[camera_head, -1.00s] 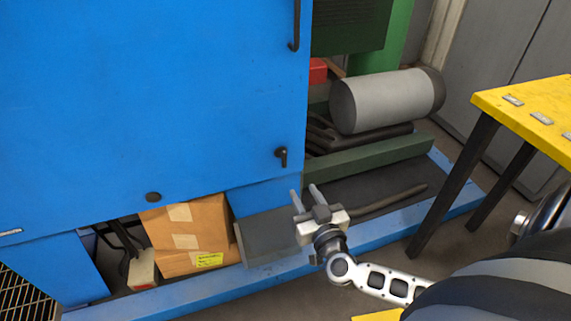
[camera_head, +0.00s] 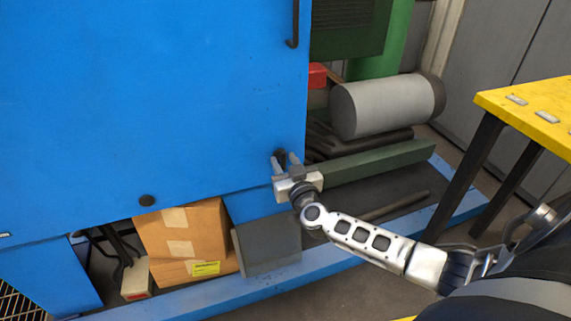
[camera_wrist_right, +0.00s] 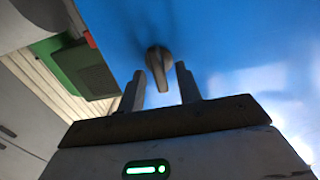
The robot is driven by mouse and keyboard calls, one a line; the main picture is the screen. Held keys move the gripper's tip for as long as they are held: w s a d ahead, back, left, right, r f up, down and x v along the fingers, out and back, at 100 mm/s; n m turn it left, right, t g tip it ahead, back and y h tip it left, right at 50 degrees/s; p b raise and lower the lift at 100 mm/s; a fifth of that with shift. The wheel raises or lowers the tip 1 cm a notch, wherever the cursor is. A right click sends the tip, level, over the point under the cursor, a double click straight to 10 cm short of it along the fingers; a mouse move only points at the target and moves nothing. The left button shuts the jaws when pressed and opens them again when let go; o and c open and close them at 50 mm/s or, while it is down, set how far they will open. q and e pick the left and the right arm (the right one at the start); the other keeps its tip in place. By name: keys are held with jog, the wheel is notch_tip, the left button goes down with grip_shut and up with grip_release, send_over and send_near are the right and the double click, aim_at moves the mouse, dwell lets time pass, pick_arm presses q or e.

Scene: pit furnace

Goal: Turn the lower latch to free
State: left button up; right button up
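The lower latch is a small dark handle on the blue cabinet door (camera_head: 150,90). In the head view it sits near the door's lower right corner, mostly hidden behind my right gripper (camera_head: 285,160). In the right wrist view the latch (camera_wrist_right: 158,68) shows clearly, its lever pointing down toward the space between the fingers. My right gripper (camera_wrist_right: 160,88) is open, with one finger on each side of the lever's lower end and a visible gap on both sides. I cannot tell whether a finger touches it. My left gripper is not in view.
A yellow table (camera_head: 530,105) stands at the right. A grey cylinder (camera_head: 385,105) and a green beam (camera_head: 380,162) lie right of the cabinet. A cardboard box (camera_head: 185,235) sits under the door. A dark vertical handle (camera_head: 294,25) is higher on the door.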

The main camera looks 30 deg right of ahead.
grip_shut()
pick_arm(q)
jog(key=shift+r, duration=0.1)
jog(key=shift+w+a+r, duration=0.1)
